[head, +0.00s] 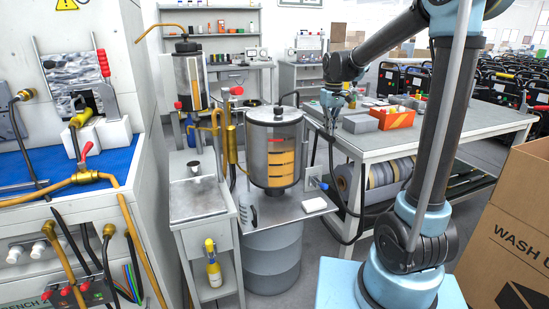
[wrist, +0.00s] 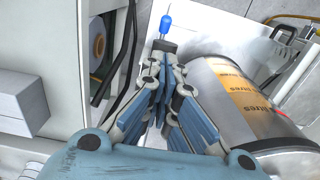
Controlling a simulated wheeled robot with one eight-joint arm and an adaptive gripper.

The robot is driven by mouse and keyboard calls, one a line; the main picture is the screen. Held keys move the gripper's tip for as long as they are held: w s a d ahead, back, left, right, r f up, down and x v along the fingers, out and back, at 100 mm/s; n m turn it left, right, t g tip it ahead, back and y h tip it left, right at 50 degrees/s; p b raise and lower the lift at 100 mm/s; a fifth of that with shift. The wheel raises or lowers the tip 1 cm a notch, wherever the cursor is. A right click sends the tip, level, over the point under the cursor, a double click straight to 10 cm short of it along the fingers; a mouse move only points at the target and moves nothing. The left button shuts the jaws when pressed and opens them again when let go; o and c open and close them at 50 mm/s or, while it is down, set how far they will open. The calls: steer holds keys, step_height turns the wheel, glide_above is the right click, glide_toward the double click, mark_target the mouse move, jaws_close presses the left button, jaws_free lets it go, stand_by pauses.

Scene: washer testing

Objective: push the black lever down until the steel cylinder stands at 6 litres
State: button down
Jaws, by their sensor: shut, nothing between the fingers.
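The steel cylinder (head: 275,178) stands upright on a metal shelf, with an orange scale and a short red mark on its front; the numbers are too small to read. In the wrist view the cylinder (wrist: 222,90) lies at the right. A small lever with a blue tip (head: 321,185) sits at its right front; it also shows in the wrist view (wrist: 167,22) beyond my fingers. I cannot tell surely which part is the black lever; a thin black bent handle (head: 289,96) rises at the cylinder's top. My gripper (wrist: 167,78) is shut and empty, beside the cylinder.
A grey workbench (head: 440,134) with an orange box (head: 392,118) is at the right. A black hose (head: 333,160) hangs between bench and cylinder. A white block (head: 314,205) lies on the shelf. A cardboard box (head: 515,225) stands front right.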

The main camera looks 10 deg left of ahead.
step_height(320, 180, up, 9)
stand_by(0.6)
stand_by(0.7)
steer(key=s+d+f+m+t, duration=0.1)
steer(key=s+d+f+m, duration=0.1)
steer(key=s+d+f, duration=0.35)
steer(key=s+d+f+m, duration=0.1)
steer(key=s+d+f, duration=0.1)
steer(key=s+d, duration=0.65)
steer(key=s+d+f+m+t, duration=0.1)
steer(key=s+d+f+m, duration=0.2)
steer(key=s, duration=0.6)
steer(key=s+d+f, duration=0.4)
steer(key=s+f, duration=0.5)
steer(key=f, duration=0.1)
steer(key=shift+d+f+m, duration=0.15)
steer(key=shift+f+m, duration=0.1)
steer(key=shift+m, duration=0.05)
steer(key=shift+w, duration=0.1)
